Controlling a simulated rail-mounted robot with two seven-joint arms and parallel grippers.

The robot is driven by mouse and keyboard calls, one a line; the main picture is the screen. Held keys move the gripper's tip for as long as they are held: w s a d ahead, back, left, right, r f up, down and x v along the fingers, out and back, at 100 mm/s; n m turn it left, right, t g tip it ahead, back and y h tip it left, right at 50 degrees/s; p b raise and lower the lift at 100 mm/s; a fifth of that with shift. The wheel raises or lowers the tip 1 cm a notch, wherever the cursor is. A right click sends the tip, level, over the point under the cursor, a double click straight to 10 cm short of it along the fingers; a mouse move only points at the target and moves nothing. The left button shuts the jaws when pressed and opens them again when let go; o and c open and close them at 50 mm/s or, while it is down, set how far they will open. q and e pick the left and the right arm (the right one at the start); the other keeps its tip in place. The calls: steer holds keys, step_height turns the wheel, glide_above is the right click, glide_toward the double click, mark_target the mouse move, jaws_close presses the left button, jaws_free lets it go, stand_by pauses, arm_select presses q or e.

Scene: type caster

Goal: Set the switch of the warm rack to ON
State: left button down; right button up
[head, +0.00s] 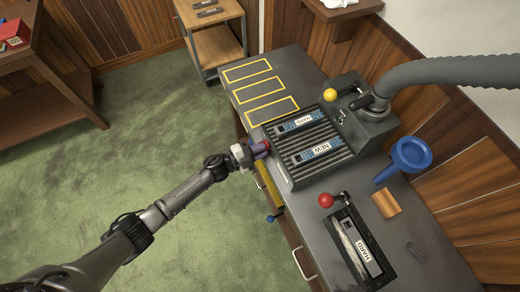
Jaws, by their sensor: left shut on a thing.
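The warm rack (345,150) is a dark ribbed plate on the grey bench, with a piece labelled HAND (301,122) and one labelled NEW (318,151) lying on it. My left gripper (259,150) is at the rack's left side edge, shut on a small red switch part (266,146). The gripper covers most of the switch, and I cannot read its position or any ON mark. My right gripper is not in view.
A yellow knob (330,95) and grey machine with a thick hose stand behind the rack. A red-knobbed lever (325,200), a blue funnel (408,157) and a wooden block (385,203) are on the bench. Yellow outlined areas (262,87) are empty.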

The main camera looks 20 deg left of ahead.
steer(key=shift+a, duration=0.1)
arm_select(q)
steer(key=c, duration=1.1)
jaws_free()
steer(key=shift+c, duration=0.2)
arm_select(e)
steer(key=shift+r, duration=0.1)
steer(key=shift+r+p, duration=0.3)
steer(key=shift+p, duration=0.1)
arm_select(q)
steer(key=v, duration=1.4)
steer(key=shift+w, duration=0.1)
